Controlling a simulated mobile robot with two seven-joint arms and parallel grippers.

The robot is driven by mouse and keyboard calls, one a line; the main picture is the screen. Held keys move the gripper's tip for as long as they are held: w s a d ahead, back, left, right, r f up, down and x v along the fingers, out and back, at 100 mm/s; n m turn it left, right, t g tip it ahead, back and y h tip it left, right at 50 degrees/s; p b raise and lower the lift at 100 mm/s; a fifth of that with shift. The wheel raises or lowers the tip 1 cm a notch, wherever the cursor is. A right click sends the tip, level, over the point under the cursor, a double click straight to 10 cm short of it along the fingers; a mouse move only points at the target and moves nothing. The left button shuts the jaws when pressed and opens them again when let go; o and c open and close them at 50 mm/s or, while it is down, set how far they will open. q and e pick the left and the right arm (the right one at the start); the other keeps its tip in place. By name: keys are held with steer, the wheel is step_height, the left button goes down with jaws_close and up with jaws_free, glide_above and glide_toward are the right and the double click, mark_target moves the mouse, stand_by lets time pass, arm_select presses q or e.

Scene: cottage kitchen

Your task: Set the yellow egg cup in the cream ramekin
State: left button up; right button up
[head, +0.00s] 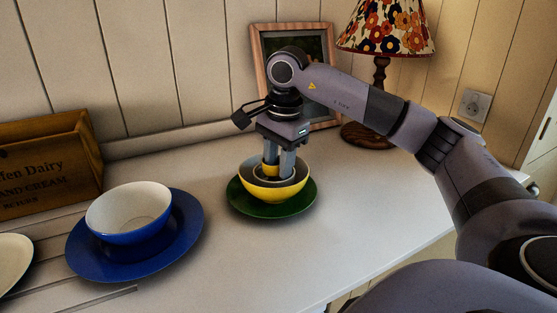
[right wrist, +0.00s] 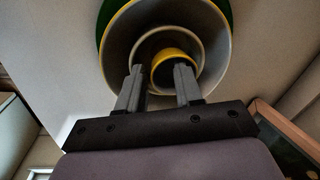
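The yellow egg cup (right wrist: 174,54) shows in the right wrist view as a yellow ring inside the rim of the cream ramekin (right wrist: 146,44), off to its right side. In the head view a small part of the egg cup (head: 270,169) shows at my fingers. The ramekin is inside a yellow bowl (head: 275,193) with a grey inside, mostly hidden there. My right gripper (head: 279,173) points down into the bowl. Its fingers are apart, with one over the egg cup's opening and one at the ramekin's left side. Whether the egg cup is upright is unclear. My left gripper is not in view.
The bowl stands on a green plate (head: 243,206). To its left a blue bowl (head: 128,228) sits on a blue plate (head: 185,247). A wooden crate (head: 45,170), a picture frame (head: 262,70) and a lamp (head: 382,75) stand along the wall. The front right counter is clear.

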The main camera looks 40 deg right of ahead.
steer(key=shift+r, duration=0.1)
steer(key=shift+r, duration=0.35)
steer(key=r, duration=0.4)
steer(key=r+p, duration=0.1)
steer(key=r, duration=0.1)
steer(key=shift+s+r, duration=0.35)
steer(key=r+p, duration=0.2)
steer(key=r, duration=0.3)
steer(key=shift+s+p, duration=0.35)
steer(key=shift+p, duration=0.05)
steer(key=shift+s+f, duration=0.1)
